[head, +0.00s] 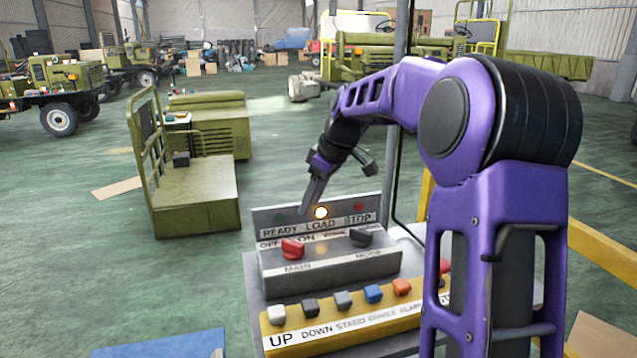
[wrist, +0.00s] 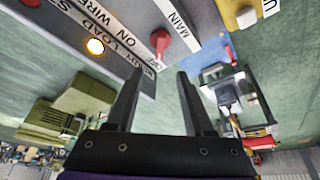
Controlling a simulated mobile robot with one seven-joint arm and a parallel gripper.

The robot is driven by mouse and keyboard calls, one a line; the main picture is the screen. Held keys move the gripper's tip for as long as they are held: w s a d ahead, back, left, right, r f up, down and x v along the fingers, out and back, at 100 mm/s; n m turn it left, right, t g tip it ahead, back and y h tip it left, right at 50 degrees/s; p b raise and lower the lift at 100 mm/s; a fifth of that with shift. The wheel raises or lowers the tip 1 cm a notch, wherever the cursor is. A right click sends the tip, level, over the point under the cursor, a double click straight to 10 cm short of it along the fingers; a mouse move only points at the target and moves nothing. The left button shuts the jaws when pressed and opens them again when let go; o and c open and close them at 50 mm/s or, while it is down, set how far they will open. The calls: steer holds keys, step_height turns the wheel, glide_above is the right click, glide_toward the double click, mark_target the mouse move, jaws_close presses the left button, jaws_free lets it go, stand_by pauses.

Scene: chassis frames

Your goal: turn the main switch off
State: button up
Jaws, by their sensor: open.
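The main switch is a red rotary knob (head: 292,249) above the MAIN label on the left of the grey control panel (head: 330,268).
A black MODE knob (head: 361,237) sits right of the red one. The LOAD lamp (head: 321,212) glows amber; the READY and STOP lamps look dim. Below, a yellow strip (head: 340,333) carries several coloured push buttons. Green vehicles (head: 190,160) stand behind on open floor.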

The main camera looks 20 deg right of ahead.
steer(key=shift+v, duration=2.35)
